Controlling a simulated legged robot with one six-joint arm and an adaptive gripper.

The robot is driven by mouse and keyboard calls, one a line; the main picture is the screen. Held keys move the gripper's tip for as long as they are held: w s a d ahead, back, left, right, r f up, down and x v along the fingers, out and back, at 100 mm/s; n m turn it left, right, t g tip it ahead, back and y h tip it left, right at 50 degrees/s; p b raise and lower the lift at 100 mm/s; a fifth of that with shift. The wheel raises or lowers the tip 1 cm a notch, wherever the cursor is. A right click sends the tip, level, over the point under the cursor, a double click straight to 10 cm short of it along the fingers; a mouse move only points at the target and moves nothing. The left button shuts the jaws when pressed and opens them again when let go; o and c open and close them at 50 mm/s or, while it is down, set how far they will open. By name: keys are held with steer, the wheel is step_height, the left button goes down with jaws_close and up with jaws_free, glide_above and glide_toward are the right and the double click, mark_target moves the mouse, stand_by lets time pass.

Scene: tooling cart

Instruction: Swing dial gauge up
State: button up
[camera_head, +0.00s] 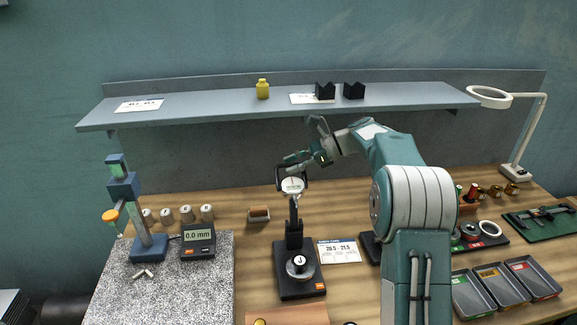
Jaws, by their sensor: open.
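The dial gauge (292,186) has a round white face. It sits at the top of a dark stand (294,235) on the wooden bench, just left of the picture's middle, and its face is towards the camera. The stand has a black base (300,286) with a silver round part labelled J on it. My gripper (292,178) is at the dial gauge, reaching in from the upper right. It is open, with its dark fingers at the two sides of the gauge's top. I cannot tell whether they touch it.
A grey shelf (210,105) runs above the bench behind my arm, with a yellow bottle (262,89) and black blocks. A digital readout (198,241) and a blue column stand (145,240) are on the granite plate (170,290). A card (338,250) lies right of the gauge stand.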

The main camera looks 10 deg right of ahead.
steer(key=v, duration=1.1)
steer(key=shift+f, duration=0.2)
steer(key=shift+r, duration=0.1)
steer(key=s+a+r+n+t+h, duration=0.1)
steer(key=s+a+r+n+h, duration=0.2)
steer(key=s, duration=0.5)
steer(key=s+a+r+n+t+h, duration=0.1)
steer(key=s+a+n+h, duration=0.35)
steer(key=s, duration=0.45)
steer(key=s+f+n+t+h, duration=0.1)
steer(key=s+f+n+h, duration=0.1)
steer(key=s, duration=0.5)
steer(key=s+d+f+n+t+h, duration=0.1)
steer(key=s+f+n, duration=0.2)
steer(key=s, duration=0.3)
steer(key=s+f+n+t+h, duration=0.1)
steer(key=s+f+n+h, duration=0.1)
steer(key=s+n, duration=0.3)
steer(key=s+f, duration=0.1)
steer(key=s, duration=0.1)
steer(key=shift+s+d+f+h, duration=0.2)
steer(key=shift+s+f+h, duration=0.1)
steer(key=shift+h, duration=0.05)
